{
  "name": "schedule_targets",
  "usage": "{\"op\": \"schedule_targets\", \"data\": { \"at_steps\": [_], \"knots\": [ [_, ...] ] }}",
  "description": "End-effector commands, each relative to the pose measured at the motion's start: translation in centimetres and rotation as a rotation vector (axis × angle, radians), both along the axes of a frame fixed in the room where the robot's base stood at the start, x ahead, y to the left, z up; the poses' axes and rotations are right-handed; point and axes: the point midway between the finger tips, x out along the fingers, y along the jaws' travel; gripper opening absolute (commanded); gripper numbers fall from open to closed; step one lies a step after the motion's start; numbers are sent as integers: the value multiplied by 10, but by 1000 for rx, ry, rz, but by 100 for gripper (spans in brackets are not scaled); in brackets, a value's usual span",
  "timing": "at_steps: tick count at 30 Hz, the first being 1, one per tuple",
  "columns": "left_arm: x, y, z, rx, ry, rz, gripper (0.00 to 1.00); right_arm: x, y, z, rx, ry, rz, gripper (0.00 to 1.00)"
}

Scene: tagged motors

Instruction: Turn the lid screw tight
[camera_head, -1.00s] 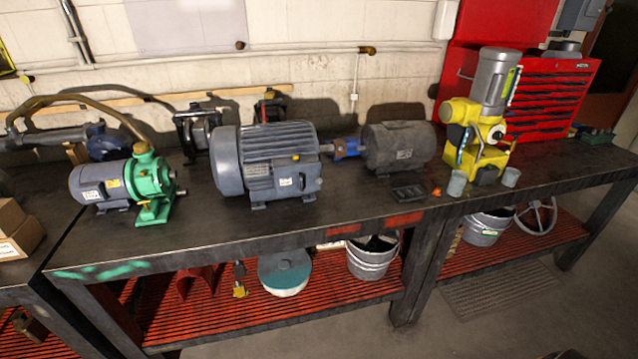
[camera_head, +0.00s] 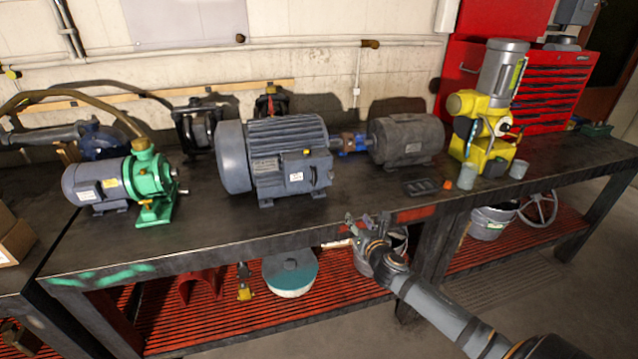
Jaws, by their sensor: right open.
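The large grey motor (camera_head: 273,160) stands in the middle of the bench and has a box-like cover (camera_head: 292,174) on its front side. I cannot make out a lid screw at this size; a small yellow spot (camera_head: 306,152) shows near the cover's top. My right gripper (camera_head: 365,219) is open and looks empty. It is at the bench's front edge in the picture, right of and below the large motor and apart from it. My left gripper is not in view.
A green pump with a motor (camera_head: 153,190) stands at the left, and a dark motor (camera_head: 407,139) and a yellow machine (camera_head: 481,130) at the right. A small black tray (camera_head: 420,187), an orange piece (camera_head: 447,184) and grey cups (camera_head: 467,176) lie near the yellow machine. The front middle bench top is clear.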

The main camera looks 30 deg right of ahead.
Motion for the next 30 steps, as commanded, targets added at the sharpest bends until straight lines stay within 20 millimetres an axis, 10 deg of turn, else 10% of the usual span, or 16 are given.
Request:
{"op": "schedule_targets", "data": {
  "at_steps": [3, 6, 14, 30],
  "knots": [
    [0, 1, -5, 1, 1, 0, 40, 6, 26, 65, -252, -60, 81, 43],
    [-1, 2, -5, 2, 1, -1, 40, 7, 37, 89, -346, -81, 103, 43],
    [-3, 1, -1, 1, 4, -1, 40, 18, 34, 94, -359, -84, 101, 43],
    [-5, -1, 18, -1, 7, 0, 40, 106, 15, 93, -356, -84, 107, 43]
  ]
}}
